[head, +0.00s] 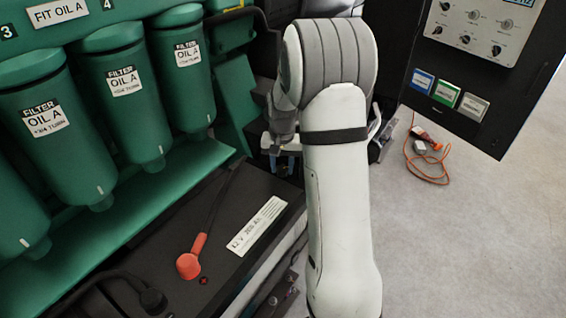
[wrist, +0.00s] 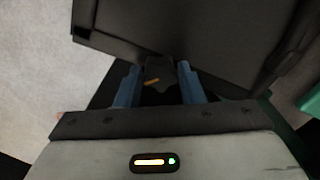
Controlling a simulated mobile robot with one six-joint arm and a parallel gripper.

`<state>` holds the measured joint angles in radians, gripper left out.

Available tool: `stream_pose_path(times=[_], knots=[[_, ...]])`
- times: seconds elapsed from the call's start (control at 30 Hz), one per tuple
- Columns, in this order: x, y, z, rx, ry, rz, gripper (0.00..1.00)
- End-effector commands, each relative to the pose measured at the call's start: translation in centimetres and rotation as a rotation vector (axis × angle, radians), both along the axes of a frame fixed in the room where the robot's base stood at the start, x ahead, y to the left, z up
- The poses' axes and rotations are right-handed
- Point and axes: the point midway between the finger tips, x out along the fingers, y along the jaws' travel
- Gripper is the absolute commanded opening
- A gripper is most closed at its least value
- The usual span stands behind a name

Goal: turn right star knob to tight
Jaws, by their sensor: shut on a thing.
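In the wrist view, a dark knob (wrist: 158,72) with a small orange-yellow mark sits between the two blue fingers of my gripper (wrist: 159,86). The gripper is shut on this knob, which looks like the star knob. The knob's lower part and shaft are dark and hard to make out. In the head view my white arm stands in front of the work area, and the knob is hidden behind it. Only a little blue of my gripper (head: 279,164) shows low beside the arm.
Green oil filters (head: 125,95) line the left. A black battery (head: 225,235) with a red-capped cable end (head: 189,264) lies in front. A control panel (head: 480,65) stands at the upper right. An orange cable (head: 428,170) lies on the open grey floor at right.

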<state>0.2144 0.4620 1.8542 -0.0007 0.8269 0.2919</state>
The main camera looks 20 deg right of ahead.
Motion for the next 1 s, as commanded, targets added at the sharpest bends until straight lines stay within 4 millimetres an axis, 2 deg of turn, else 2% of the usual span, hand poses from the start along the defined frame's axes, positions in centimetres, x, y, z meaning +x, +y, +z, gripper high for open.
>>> stream_pose_path(times=[0.6, 1.0], knots=[[0.55, 0.22, 0.42, 0.002, -0.014, -0.559, 0.12], [0.67, 0.33, 0.41, 0.004, -0.014, -0.767, 0.12]])
